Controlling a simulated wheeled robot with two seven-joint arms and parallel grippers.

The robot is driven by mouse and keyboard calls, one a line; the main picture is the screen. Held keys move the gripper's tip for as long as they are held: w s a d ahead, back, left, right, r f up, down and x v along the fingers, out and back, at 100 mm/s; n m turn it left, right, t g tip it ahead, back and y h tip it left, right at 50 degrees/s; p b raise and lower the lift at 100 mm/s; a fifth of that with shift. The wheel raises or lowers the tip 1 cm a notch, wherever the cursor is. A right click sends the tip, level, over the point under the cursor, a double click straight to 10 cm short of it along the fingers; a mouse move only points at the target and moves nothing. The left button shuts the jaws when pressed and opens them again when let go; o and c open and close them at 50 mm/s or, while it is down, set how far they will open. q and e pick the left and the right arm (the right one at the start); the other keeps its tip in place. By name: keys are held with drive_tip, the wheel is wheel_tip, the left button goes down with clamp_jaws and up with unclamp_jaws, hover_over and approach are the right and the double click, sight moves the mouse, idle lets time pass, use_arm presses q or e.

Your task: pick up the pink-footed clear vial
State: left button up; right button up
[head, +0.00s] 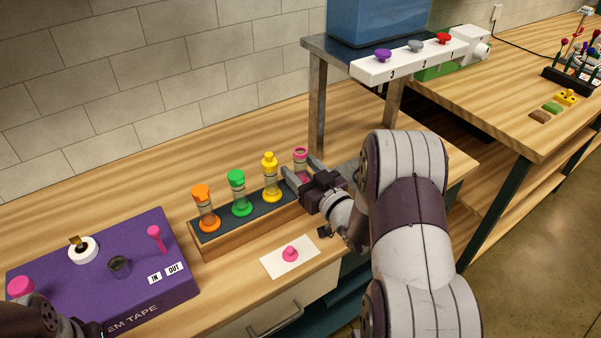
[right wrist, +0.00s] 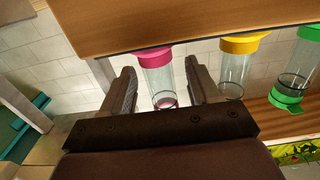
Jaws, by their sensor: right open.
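The pink-footed clear vial (head: 300,156) stands upright at the right end of the rack (head: 225,241), with a pink rim and no stopper in it. My right gripper (head: 303,175) is at this vial, its fingers apart on either side of it. In the right wrist view, which looks upside down, the vial (right wrist: 158,82) stands between the open fingers of the gripper (right wrist: 165,88), with a gap on each side and its pink foot towards the top. In the head view the fingers partly hide the lower vial. Only part of my left arm shows at the lower left.
Yellow (head: 270,178), green (head: 239,194) and orange (head: 205,210) stoppered vials share the rack; the yellow one is nearest. A pink stopper (head: 290,254) sits on a white card (head: 272,264) in front. A purple box (head: 130,285) stands left, a metal stand (head: 317,105) behind.

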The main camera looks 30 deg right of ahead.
drive_tip(key=shift+w+a, duration=0.1)
drive_tip(key=shift+w, duration=0.4)
drive_tip(key=shift+s, duration=0.15)
drive_tip(key=c, duration=0.4)
clamp_jaws()
drive_tip(key=shift+r, duration=0.15)
